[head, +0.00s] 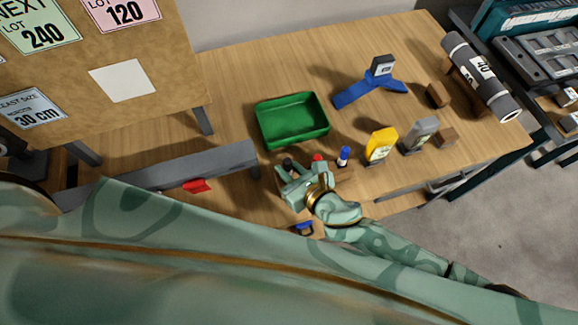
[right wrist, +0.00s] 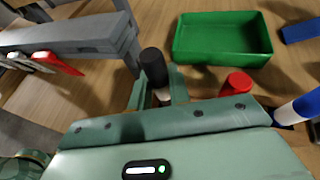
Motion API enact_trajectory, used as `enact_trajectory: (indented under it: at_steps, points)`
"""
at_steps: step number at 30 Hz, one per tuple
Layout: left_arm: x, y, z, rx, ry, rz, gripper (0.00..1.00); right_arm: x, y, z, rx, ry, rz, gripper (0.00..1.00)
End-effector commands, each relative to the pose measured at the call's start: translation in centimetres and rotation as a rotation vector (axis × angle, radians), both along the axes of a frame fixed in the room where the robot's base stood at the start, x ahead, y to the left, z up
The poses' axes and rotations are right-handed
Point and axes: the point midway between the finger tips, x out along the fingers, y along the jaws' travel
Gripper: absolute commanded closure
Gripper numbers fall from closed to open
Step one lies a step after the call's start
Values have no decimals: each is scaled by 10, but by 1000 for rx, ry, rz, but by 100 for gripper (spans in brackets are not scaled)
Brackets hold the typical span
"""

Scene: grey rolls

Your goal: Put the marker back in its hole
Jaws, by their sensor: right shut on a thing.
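My right gripper (head: 291,172) is shut on a marker with a black cap (head: 287,162). In the right wrist view the black marker (right wrist: 153,68) stands roughly upright between the two fingers (right wrist: 157,93), its pale body partly showing below the cap. A wooden block (head: 344,174) shows beside the gripper, mostly hidden by it. A red-capped marker (head: 318,158) and a blue-capped marker (head: 343,154) stand upright in a row at the block, right of the black one. My gripper hides the holes and the black marker's lower end. My left gripper is not in view.
A green tray (head: 292,139) lies just behind the gripper. A grey beam with a red part (head: 196,186) is to the left. A yellow object (head: 380,144) and a grey one (head: 420,133) stand right of the markers. A blue stand (head: 370,90) is farther back.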

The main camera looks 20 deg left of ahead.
Motion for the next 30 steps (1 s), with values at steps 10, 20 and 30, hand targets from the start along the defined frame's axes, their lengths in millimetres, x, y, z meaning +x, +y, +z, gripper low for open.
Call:
enact_trajectory:
  at_steps: [10, 20, 30]
  points:
    - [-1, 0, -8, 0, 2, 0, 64, 0, 0, -10, 1, 1, 0, 100]
    - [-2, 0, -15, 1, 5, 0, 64, 0, 0, -18, 0, 0, 0, 100]
    - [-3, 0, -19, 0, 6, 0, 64, 0, 0, -24, 1, 1, 0, 67]
